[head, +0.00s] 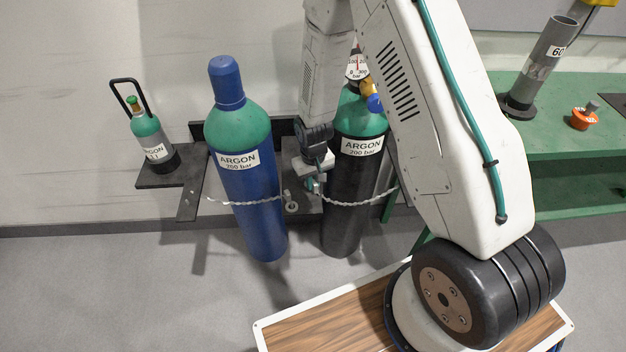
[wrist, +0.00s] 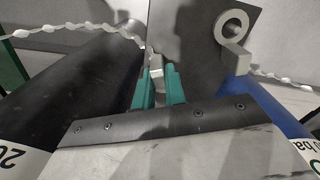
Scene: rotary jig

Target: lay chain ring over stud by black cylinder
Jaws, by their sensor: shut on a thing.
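The black cylinder (head: 345,215) with a green shoulder stands right of the blue one. A pale chain (head: 360,203) crosses its front and runs to my gripper (head: 313,187), between the two cylinders. In the wrist view my gripper's teal fingers (wrist: 158,88) are shut on a small pale block (wrist: 156,71) at the end of this chain (wrist: 90,29). The chain ring itself is not clear there, and I cannot make out the stud by the black cylinder. The black cylinder (wrist: 85,85) is close on the left in the wrist view.
The blue cylinder (head: 245,200) stands left, with its own chain (head: 255,201) ending in a ring (head: 291,206); that ring also shows in the wrist view (wrist: 220,27). A small argon bottle (head: 147,140) stands far left. A green bench (head: 570,145) is at right.

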